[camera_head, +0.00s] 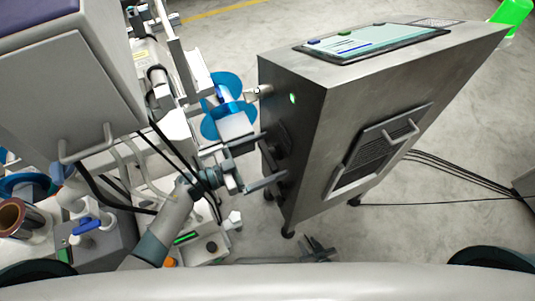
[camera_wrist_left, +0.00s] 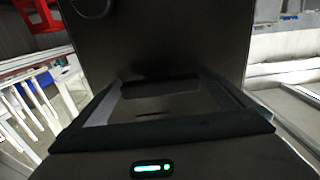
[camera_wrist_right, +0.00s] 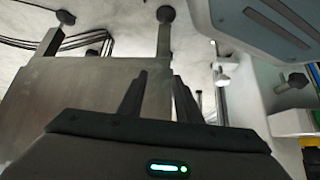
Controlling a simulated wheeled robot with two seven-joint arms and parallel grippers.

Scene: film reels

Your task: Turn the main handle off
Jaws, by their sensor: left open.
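A dark fitting that looks like the main handle (camera_head: 283,140) is on the left side face of the grey metal cabinet (camera_head: 300,100). My left gripper (camera_head: 260,166) is open beside that face, its fingers pointing at it. In the left wrist view the fingers stand wide apart, with a dark bar (camera_wrist_left: 160,87) on the cabinet face between them. I cannot tell if they touch it, or which way the handle is turned. My right gripper (camera_head: 318,248) is low, in front of the cabinet. In the right wrist view its fingers (camera_wrist_right: 158,78) stand apart with nothing seen held.
A tilted screen (camera_head: 375,40) tops the cabinet. Blue film reels (camera_head: 222,90) and machine parts crowd the left. A vent with a bar handle (camera_head: 380,148) is on the cabinet front. Black cables (camera_head: 450,170) lie on the floor at right. The floor right of the cabinet is mostly clear.

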